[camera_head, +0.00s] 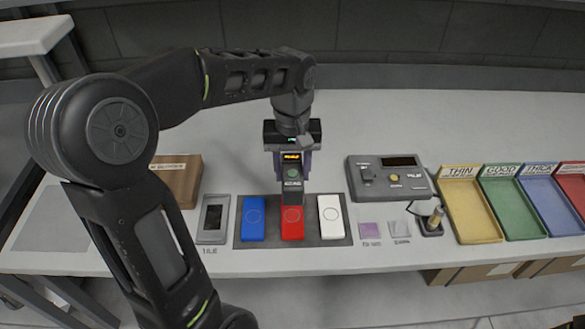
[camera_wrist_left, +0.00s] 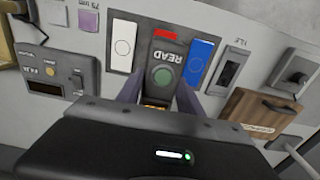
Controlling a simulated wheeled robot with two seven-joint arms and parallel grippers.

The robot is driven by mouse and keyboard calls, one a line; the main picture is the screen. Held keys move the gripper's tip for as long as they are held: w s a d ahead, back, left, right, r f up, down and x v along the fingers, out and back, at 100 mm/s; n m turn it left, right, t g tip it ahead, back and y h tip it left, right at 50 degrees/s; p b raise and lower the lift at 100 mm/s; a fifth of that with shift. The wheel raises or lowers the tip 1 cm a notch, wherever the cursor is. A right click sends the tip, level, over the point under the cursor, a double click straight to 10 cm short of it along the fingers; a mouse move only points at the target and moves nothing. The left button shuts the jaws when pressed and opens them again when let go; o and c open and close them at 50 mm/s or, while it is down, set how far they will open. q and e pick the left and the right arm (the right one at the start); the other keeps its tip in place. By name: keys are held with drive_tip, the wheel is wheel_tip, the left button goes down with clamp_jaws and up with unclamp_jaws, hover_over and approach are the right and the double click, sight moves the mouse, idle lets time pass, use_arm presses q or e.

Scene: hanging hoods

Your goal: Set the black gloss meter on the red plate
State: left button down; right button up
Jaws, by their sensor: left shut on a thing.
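The black gloss meter (camera_head: 292,196) is a dark block with a green button and a lit display. It also shows in the left wrist view (camera_wrist_left: 165,55). My left gripper (camera_head: 292,170) is shut on it, one finger on each side. The red plate (camera_head: 292,226) lies flat between a blue plate and a white plate. The meter stands upright over the far part of the red plate and hides it there. I cannot tell whether the two touch. In the left wrist view only a red strip (camera_wrist_left: 164,33) shows past the meter. My right gripper is not in view.
The blue plate (camera_head: 253,219) and white plate (camera_head: 331,217) share a dark mat (camera_head: 273,243) with the red one. A grey tile device (camera_head: 213,219) lies left; a grey console (camera_head: 390,180) sits right. Coloured trays (camera_head: 470,217) stand farther right. A brown box (camera_head: 176,181) is at left.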

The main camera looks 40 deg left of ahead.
use_arm(q)
wheel_tip(320, 180, down, 10)
drive_tip(key=b, duration=0.7)
drive_tip(key=shift+f+b, duration=0.25)
drive_tip(key=shift+b, duration=0.1)
drive_tip(key=shift+f+b, duration=0.45)
drive_tip(key=shift+f, duration=0.15)
drive_tip(key=c, duration=0.7)
unclamp_jaws()
drive_tip(key=shift+r, duration=3.95)
